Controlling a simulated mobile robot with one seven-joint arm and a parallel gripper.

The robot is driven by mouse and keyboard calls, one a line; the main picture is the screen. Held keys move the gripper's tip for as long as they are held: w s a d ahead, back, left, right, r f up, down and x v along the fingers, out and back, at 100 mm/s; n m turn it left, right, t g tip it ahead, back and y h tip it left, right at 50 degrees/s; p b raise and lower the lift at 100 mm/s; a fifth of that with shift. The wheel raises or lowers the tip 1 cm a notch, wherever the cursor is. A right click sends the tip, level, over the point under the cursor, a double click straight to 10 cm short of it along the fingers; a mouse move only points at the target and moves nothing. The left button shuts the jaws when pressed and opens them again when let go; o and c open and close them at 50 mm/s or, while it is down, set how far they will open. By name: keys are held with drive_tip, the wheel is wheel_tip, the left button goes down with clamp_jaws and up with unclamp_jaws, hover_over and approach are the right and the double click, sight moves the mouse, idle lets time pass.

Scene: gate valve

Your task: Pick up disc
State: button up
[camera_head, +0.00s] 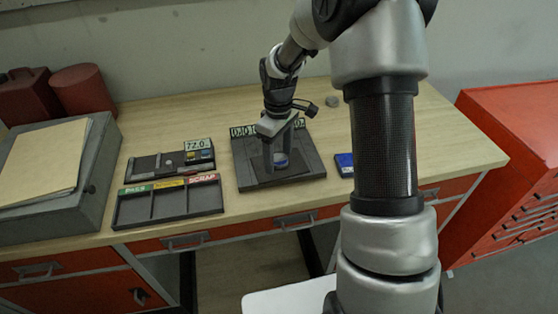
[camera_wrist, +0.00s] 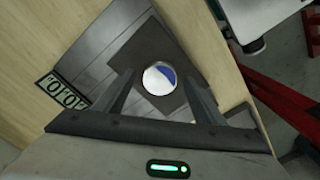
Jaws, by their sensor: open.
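The disc (camera_wrist: 159,78) is small and round, part white and part blue, and lies on a dark square pad (camera_wrist: 140,42) in the wrist view. My gripper (camera_wrist: 160,93) is open, pointing down, with one finger on each side of the disc in the wrist view. I cannot tell whether the fingers touch it or how high they are above the pad. In the head view my gripper (camera_head: 276,158) is over the dark plate (camera_head: 243,178) with number displays.
A sorting tray (camera_head: 168,203) with three labelled compartments, one reading SCRAP, stands left of the plate. Behind it is a device (camera_head: 170,163) showing 72.0. A blue item (camera_head: 344,162) lies right of the plate. A grey case (camera_head: 90,190) stands far left. A red cabinet (camera_head: 515,150) is at right.

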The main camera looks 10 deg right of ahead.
drive_tip(key=shift+f, duration=0.1)
drive_tip(key=shift+c, duration=0.5)
drive_tip(key=c, duration=1.3)
